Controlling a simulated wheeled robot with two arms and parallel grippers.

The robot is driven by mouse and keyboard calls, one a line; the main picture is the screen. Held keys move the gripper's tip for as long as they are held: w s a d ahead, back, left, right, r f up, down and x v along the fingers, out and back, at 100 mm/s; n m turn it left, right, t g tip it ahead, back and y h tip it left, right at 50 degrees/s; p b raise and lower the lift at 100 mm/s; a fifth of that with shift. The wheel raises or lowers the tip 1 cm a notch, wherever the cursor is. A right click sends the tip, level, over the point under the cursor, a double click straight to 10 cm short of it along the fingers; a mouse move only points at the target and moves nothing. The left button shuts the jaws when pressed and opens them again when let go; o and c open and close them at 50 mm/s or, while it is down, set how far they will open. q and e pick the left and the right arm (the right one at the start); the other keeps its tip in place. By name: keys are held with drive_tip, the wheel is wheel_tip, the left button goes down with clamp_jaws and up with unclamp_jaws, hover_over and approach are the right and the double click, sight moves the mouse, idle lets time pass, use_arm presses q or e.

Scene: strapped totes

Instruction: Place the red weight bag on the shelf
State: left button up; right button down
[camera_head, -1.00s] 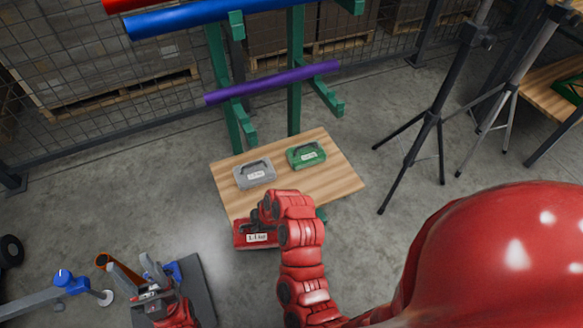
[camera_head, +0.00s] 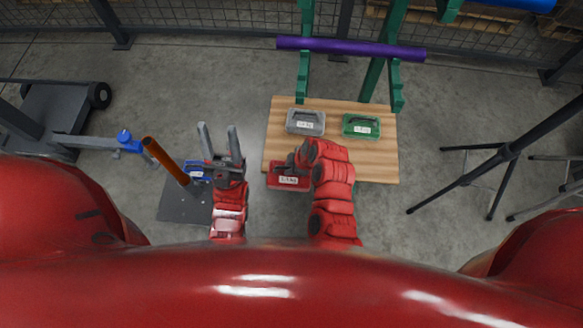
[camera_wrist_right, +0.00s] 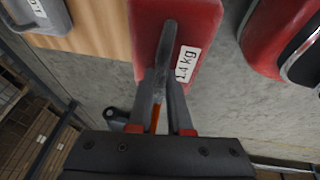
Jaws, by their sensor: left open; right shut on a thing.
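The red weight bag (camera_head: 289,182) with a white label is held in my right gripper (camera_head: 292,165), at the near left edge of the wooden shelf (camera_head: 384,166). In the right wrist view the fingers (camera_wrist_right: 164,98) are shut on the handle of the bag (camera_wrist_right: 203,25), and its label reads 1.4 kg. The bag overlaps the shelf's edge in view; whether it touches the wood I cannot tell. My left gripper (camera_head: 219,130) is open and empty, left of the shelf.
A grey bag (camera_head: 305,122) and a green bag (camera_head: 361,126) sit on the shelf. A blue bag (camera_head: 194,170) is beside an orange post (camera_head: 166,161) on a dark base plate (camera_head: 174,207). A purple bar (camera_head: 350,48) crosses the green rack behind. Tripod legs (camera_head: 462,184) stand at right.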

drive_tip(key=w+d+f+b, duration=0.1)
drive_tip(key=w+d, duration=0.2)
drive_tip(key=w, duration=0.9)
drive_tip(key=shift+d, duration=0.4)
drive_tip(key=shift+f+b, duration=0.7)
drive_tip(key=shift+f, duration=1.1)
drive_tip(key=c, duration=1.3)
unclamp_jaws()
drive_tip(key=shift+f, duration=0.1)
drive_tip(key=o, duration=0.5)
drive_tip(key=shift+c, duration=0.2)
drive_tip(key=shift+d, duration=0.1)
